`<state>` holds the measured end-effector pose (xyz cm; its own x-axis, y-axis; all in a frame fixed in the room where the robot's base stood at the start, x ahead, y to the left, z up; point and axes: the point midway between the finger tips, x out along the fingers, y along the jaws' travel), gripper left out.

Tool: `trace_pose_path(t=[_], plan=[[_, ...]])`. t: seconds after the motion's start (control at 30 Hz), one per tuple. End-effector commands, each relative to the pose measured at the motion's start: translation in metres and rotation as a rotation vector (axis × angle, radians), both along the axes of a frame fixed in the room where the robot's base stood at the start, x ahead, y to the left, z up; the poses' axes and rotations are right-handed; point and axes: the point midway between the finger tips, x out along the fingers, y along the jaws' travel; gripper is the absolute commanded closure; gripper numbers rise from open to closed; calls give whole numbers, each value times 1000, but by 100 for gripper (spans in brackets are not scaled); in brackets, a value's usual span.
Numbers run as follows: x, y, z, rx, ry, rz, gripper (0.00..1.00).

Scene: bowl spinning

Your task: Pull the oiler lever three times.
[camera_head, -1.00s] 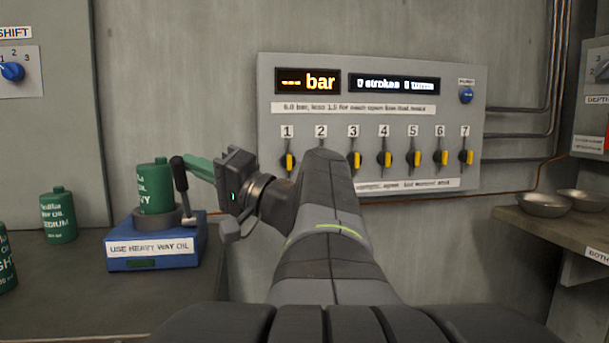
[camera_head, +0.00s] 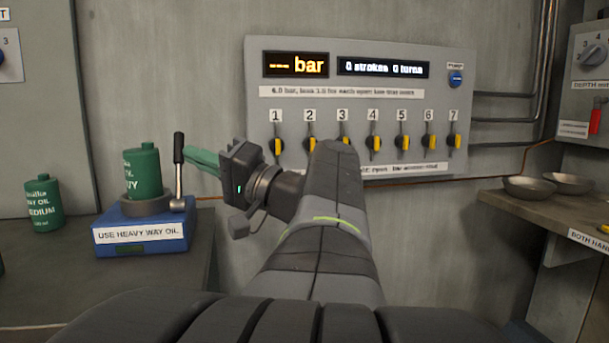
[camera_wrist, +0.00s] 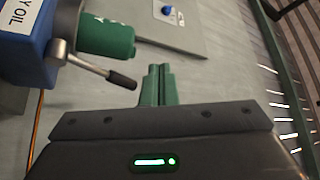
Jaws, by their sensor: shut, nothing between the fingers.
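The oiler is a blue box (camera_head: 142,229) labelled "USE HEAVY WAY OIL", on the bench at the left. A green heavy oil bottle (camera_head: 143,172) stands in its ring. The oiler lever (camera_head: 179,165), a metal rod with a black grip, stands upright at the box's right side. In the wrist view the lever (camera_wrist: 118,78) points toward my fingers. My gripper (camera_head: 190,158) has green fingers, shut and empty, with tips close to the lever's grip. In the wrist view the fingertips (camera_wrist: 160,70) are beside the grip with a gap between them.
A wall panel (camera_head: 360,105) has several yellow valves and a display reading "0 strokes 0 turns". A green medium oil bottle (camera_head: 43,203) stands left of the oiler. Metal bowls (camera_head: 529,188) sit on a shelf at right.

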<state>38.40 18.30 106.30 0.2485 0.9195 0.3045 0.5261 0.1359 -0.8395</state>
Motion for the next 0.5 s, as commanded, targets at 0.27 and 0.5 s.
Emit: trace_pose_path(t=[0.27, 0.5], plan=[[-8, -37, -11, 1, 2, -7, 100], [-16, -66, -20, 1, 2, -7, 100]])
